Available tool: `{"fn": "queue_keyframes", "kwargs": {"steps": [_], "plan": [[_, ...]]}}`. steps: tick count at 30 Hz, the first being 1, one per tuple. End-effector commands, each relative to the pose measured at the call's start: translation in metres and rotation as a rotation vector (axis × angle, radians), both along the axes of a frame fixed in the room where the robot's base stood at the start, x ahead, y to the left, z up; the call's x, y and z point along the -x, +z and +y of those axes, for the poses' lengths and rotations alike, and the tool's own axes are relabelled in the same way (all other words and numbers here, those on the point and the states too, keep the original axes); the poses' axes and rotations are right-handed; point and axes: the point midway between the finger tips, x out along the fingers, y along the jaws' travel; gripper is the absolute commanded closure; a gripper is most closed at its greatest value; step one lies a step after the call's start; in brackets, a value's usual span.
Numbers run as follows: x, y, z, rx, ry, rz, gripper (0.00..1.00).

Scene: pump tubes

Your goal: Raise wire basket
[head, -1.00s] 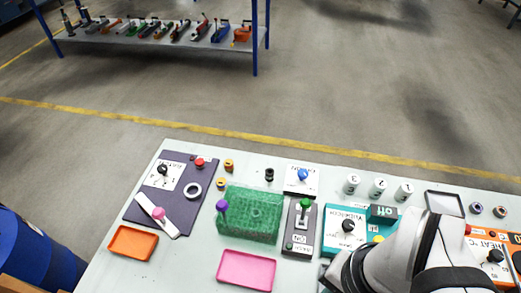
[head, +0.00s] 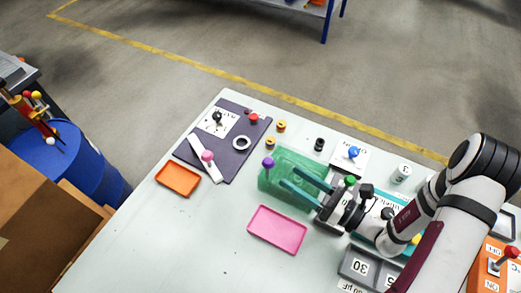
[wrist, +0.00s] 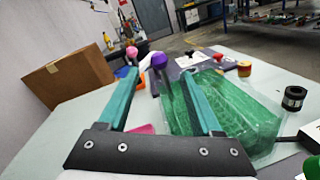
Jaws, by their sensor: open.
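The green wire basket (head: 290,160) sits inside a clear green tank (head: 262,182) on the pale table. In the wrist view its mesh (wrist: 225,105) fills the right half. A purple ball knob (head: 268,162) stands on a dark stem at the left end of the basket; it also shows in the wrist view (wrist: 159,60). My gripper (head: 288,176) is open and empty, its two teal fingers reaching left over the tank. In the wrist view the knob appears between the fingertips (wrist: 160,74), seemingly just beyond them. The gripper hides part of the basket in the head view.
A pink tray (head: 277,230) lies in front of the tank, an orange tray (head: 177,179) to the left. A dark panel (head: 236,160) with a white lever and pink knob (head: 207,155) stands close behind left. A black cylinder (head: 319,144) is behind. The front-left table is bare.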

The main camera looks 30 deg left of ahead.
Motion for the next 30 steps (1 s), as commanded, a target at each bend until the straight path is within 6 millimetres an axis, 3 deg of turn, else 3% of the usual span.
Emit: {"fn": "queue_keyframes", "kwargs": {"steps": [9, 15, 21, 28, 30], "plan": [[-0.009, 0.000, 0.068, 0.000, 0.008, -0.003, 0.34], [-0.014, 0.000, 0.099, 0.001, 0.006, -0.003, 0.34], [-0.016, 0.000, 0.112, 0.000, 0.004, -0.001, 0.34], [-0.017, 0.000, 0.112, 0.000, 0.003, -0.001, 0.34], [-0.017, 0.001, 0.112, 0.001, 0.004, -0.001, 0.45]]}}
